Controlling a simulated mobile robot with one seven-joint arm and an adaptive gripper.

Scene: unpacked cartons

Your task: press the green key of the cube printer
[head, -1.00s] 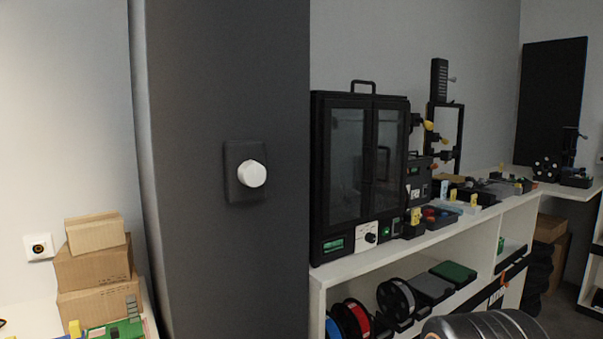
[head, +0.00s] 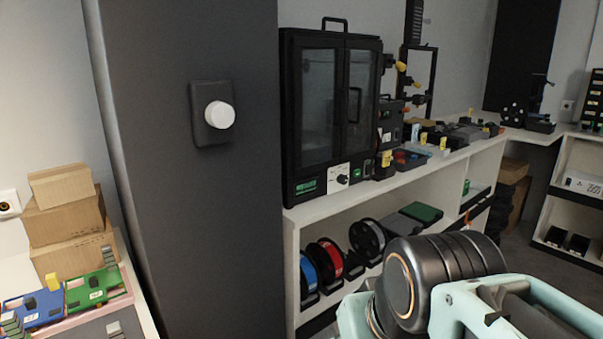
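My arm shows at the lower right, in front of the shelf unit and apart from the printer. My gripper itself does not show.
A dark pillar (head: 185,220) with a white round knob (head: 219,115) stands left of the printer. Filament spools (head: 367,238) sit on the shelf below. Small tools and bins (head: 408,157) crowd the worktop to the right. Cartons (head: 62,222) and coloured trays (head: 98,287) are at left.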

